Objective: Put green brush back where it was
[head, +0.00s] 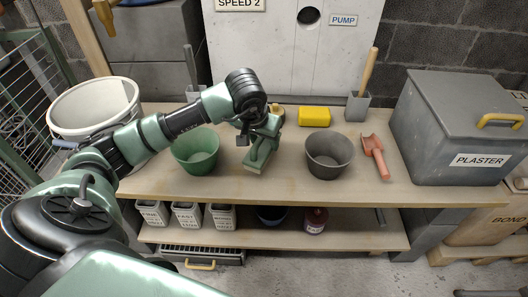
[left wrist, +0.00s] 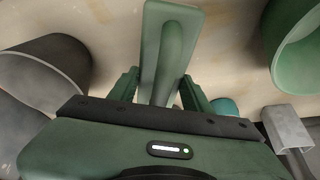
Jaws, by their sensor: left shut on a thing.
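The green brush (head: 258,160) is at the middle of the bench, between the green bowl (head: 195,152) and the dark grey bowl (head: 328,155). My left gripper (head: 262,138) is shut on it from above. In the left wrist view the brush (left wrist: 172,45) stretches away from between the two green fingers of my left gripper (left wrist: 158,92). I cannot tell whether the brush touches the bench top. My right gripper is not in view.
A white bucket (head: 98,112) is at the left. Labelled containers (head: 187,217) stand on the shelf below.

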